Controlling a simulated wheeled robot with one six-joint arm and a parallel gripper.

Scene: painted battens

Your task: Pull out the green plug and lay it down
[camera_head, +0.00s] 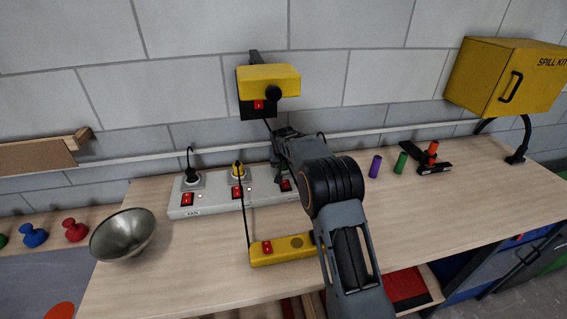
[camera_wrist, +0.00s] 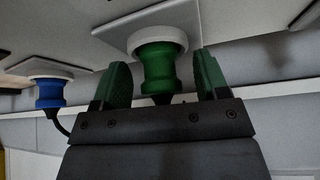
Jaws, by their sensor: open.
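In the wrist view the green plug (camera_wrist: 157,72) sits in a white round socket (camera_wrist: 158,40), its dark cable end towards my gripper. My gripper (camera_wrist: 160,85) is open, with one finger on each side of the plug and a visible gap on both sides. A blue plug (camera_wrist: 48,93) sits in a neighbouring socket to the left. In the head view my gripper is over the right part of the grey power strip (camera_head: 212,201), where my arm hides the green and blue plugs.
A black plug (camera_head: 192,178) and a yellow plug (camera_head: 238,170) stand in the strip. A yellow switch block (camera_head: 283,249) lies in front, a metal bowl (camera_head: 123,234) at left. Purple (camera_head: 375,166) and green (camera_head: 400,162) cylinders stand at right. The right worktop is mostly clear.

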